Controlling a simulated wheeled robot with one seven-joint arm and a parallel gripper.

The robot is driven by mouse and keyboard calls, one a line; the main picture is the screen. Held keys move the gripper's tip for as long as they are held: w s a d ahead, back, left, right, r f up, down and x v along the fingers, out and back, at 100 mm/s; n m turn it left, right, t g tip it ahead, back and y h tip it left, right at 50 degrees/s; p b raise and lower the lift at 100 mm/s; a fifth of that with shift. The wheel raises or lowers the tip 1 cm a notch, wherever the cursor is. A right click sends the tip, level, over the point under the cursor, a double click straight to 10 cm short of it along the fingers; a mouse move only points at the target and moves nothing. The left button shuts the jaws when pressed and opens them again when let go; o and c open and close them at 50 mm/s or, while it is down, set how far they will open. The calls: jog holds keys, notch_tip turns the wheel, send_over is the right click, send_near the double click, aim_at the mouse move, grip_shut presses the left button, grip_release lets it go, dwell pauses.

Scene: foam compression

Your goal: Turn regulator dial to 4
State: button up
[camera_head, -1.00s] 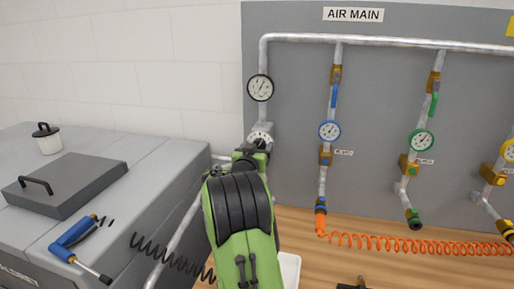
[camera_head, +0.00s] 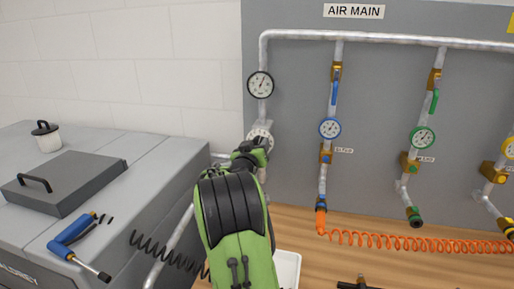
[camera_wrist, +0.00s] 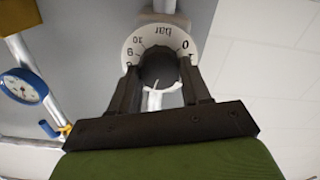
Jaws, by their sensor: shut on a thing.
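The regulator dial (camera_head: 262,133) is on the pipe below the black-rimmed gauge (camera_head: 260,85), at the left of the grey panel. In the wrist view its white scale ring (camera_wrist: 137,42) appears upside down, with "bar", 0, 10 and 8 readable. The dark round knob (camera_wrist: 160,67) sits inside the ring. My gripper (camera_wrist: 160,78) has one finger on each side of the knob and is shut on it. In the head view my gripper (camera_head: 254,148) covers the lower part of the dial.
Pipe branches with a blue gauge (camera_head: 330,128) and a green gauge (camera_head: 423,138) stand to the right. An orange coiled hose (camera_head: 420,246) lies along the wooden bench. A grey cabinet with a lidded pot (camera_head: 46,138) and a blue-handled tool (camera_head: 76,240) is left.

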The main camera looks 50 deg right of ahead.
jog(key=n, duration=0.4)
jog(key=shift+w, duration=0.1)
jog(key=shift+f+n, duration=0.1)
jog(key=shift+n, duration=1.7)
jog(key=o, duration=1.1)
jog(key=shift+c, duration=0.2)
jog(key=shift+a, duration=0.2)
jog(key=b+v, duration=0.2)
jog(key=v, duration=1.3)
jog(key=shift+a, duration=0.2)
jog(key=shift+s, duration=0.25)
